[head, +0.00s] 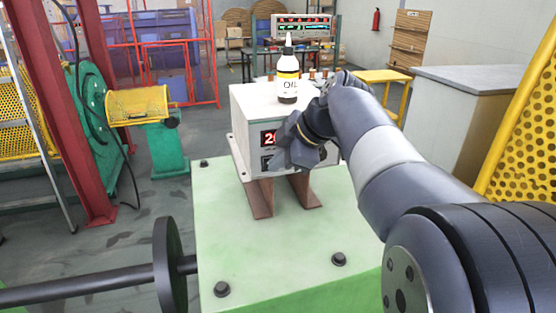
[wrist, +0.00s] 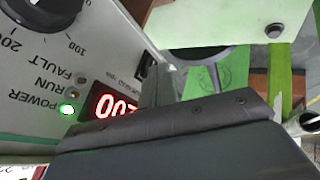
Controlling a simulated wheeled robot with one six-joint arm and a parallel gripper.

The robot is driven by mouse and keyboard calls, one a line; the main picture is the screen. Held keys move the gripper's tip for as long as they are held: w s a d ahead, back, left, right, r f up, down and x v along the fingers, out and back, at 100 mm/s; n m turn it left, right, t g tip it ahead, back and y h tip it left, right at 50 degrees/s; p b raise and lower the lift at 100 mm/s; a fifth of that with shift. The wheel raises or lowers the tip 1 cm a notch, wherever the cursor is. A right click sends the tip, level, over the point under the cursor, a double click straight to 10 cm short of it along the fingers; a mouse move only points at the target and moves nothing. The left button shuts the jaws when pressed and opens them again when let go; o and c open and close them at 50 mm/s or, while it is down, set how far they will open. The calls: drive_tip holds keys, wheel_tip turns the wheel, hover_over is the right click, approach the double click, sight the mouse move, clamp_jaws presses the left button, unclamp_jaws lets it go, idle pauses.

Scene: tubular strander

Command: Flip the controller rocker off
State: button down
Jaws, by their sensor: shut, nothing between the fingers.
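The controller (head: 250,107) is a pale grey box on brown legs. In the wrist view its front panel (wrist: 80,30) appears upside down. The red display (wrist: 108,103) is lit and partly covered by my gripper. My gripper (head: 281,162) is shut and empty in front of the panel. In the wrist view my fingers (wrist: 160,84) are close to the rocker; contact cannot be told.
An oil bottle (head: 288,80) stands on the controller's top. The controller stands on a green bolted base (head: 225,240). A black disc on a shaft (head: 167,265) is at the front left. A grey-topped cabinet (head: 470,80) and yellow perforated guard (head: 530,150) are at right.

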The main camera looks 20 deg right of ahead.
drive_tip(key=shift+w, duration=0.1)
drive_tip(key=shift+w+r, duration=0.15)
drive_tip(key=shift+w, duration=0.05)
drive_tip(key=shift+r, duration=0.1)
drive_tip(key=shift+r+p, duration=0.45)
drive_tip(key=shift+r, duration=0.3)
drive_tip(key=shift+a, duration=0.1)
